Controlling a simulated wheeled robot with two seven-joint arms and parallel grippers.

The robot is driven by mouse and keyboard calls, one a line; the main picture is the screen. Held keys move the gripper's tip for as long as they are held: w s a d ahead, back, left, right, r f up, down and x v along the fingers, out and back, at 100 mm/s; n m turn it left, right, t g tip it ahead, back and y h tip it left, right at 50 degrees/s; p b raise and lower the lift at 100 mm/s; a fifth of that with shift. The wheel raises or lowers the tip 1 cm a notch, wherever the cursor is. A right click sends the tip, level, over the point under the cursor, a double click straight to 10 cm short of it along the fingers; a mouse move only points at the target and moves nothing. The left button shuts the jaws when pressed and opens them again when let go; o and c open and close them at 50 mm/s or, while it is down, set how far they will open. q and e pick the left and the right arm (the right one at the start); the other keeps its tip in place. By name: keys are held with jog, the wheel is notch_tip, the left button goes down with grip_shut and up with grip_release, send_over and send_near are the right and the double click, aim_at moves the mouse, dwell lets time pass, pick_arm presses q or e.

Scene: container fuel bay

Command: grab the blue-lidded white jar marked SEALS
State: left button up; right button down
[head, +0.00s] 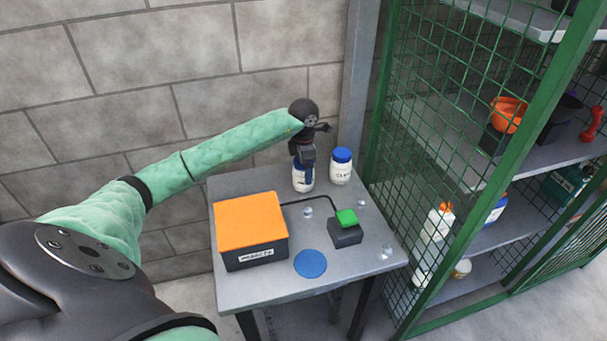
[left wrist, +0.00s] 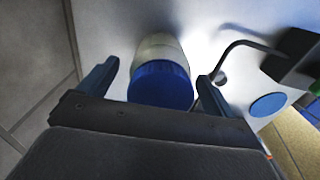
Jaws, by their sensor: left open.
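A white jar (head: 303,184) stands at the back of the grey table, mostly covered by my left gripper (head: 303,160); its label is too hidden to read. The left wrist view shows its blue lid (left wrist: 160,84) and pale body between the two spread fingers of my left gripper (left wrist: 155,80). The fingers are open, with the jar apparently not gripped. A second white jar (head: 341,172) with a blue lid stands just to the right; its small label seems to start with "CL". My right gripper is not in view.
The grey table (head: 233,294) also holds an orange-topped dark box (head: 252,250), a dark block with a green top (head: 345,232) and cable, a flat blue disc (head: 310,264) and several small clear pieces. A green mesh cage (head: 420,130) stands right; a block wall is behind.

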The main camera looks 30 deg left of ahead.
pick_arm(q)
jog(key=c, duration=1.2)
